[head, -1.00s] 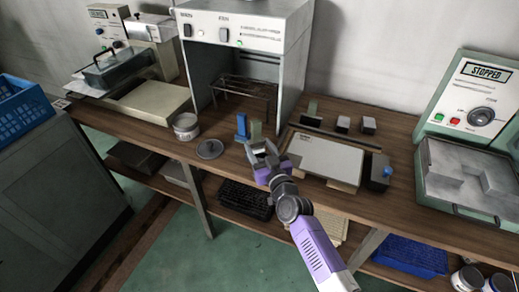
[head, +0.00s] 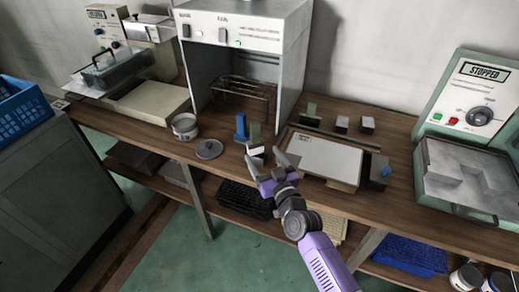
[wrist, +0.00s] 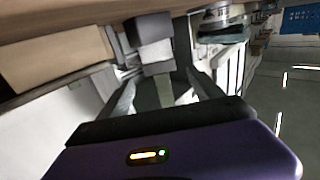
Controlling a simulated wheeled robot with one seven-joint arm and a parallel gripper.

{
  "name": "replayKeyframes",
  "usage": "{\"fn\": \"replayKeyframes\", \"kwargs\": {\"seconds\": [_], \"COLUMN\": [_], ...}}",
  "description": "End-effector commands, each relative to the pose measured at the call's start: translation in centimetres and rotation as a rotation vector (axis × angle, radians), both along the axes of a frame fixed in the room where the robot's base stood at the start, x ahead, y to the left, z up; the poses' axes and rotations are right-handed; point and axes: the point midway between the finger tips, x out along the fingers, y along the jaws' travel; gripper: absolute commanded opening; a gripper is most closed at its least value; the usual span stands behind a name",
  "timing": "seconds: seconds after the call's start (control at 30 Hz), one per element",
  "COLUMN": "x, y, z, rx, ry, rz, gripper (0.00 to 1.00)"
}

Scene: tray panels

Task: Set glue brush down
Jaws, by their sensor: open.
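I cannot tell from that view whether a finger touches anything.
A round tin (head: 185,127) and a flat grey lid (head: 209,149) are on the bench to the left. A pale flat panel (head: 324,160) lies close to the right, with small blocks behind it. An open-fronted cabinet (head: 245,30) stands behind.

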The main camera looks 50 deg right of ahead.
Motion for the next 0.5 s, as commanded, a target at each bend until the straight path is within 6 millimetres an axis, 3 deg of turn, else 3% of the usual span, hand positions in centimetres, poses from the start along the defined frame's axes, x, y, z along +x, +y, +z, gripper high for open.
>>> {"fn": "replayKeyframes", "kwargs": {"seconds": [0.2,0.5], "x": [-4.0,-6.5], "y": [1.9,3.0], "z": [-0.2,-0.1], "rx": [0.001,0.0], "ry": [0.002,0.0], "rz": [0.0,-0.001], "gripper": [0.76,0.76]}}
